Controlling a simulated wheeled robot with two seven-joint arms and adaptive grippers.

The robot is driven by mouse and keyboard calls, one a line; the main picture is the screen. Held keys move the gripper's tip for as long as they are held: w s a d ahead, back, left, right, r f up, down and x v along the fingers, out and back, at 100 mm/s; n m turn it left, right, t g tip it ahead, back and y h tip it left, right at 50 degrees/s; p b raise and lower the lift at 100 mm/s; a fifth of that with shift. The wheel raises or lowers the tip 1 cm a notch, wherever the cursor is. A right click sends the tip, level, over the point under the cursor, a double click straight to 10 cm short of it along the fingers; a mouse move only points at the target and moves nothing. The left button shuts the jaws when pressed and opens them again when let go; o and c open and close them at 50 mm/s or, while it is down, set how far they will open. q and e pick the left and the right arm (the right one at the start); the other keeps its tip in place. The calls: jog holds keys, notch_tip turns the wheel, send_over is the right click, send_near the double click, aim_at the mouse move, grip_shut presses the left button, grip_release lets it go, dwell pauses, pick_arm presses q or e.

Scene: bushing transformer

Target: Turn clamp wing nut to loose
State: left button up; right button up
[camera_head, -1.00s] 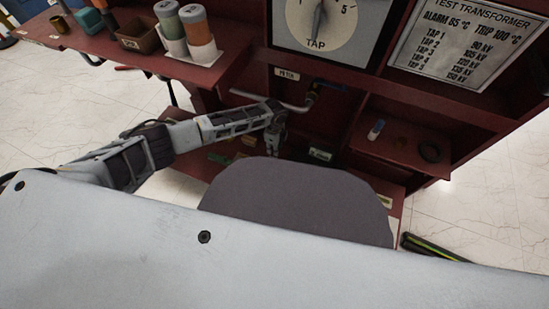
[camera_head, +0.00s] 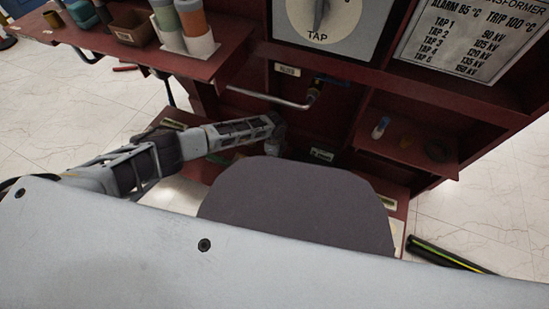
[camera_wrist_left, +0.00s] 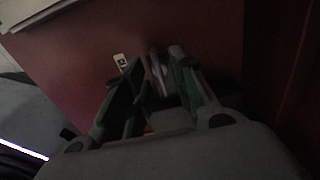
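My left gripper (camera_head: 277,147) reaches into the shadowed lower part of the dark red cabinet, below the bent metal pipe. Its fingertips are small and dim in the head view. In the left wrist view its two green-lined fingers (camera_wrist_left: 160,90) stand apart. A small grey metallic piece (camera_wrist_left: 160,72) shows between or just beyond them; it may be the clamp wing nut, but the dark view does not settle this. I cannot tell whether the fingers touch it. My right gripper is in neither view.
A bent metal pipe (camera_head: 265,97) with a blue-handled valve (camera_head: 325,82) runs above my left arm. A shelf (camera_head: 400,145) at right holds a small blue-and-white item (camera_head: 380,127) and a dark ring (camera_head: 440,150). Bottles (camera_head: 195,30) stand on the upper left shelf.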

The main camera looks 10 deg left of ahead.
pick_arm(q)
jog(key=shift+f, duration=0.15)
jog(key=c, duration=0.5)
grip_shut()
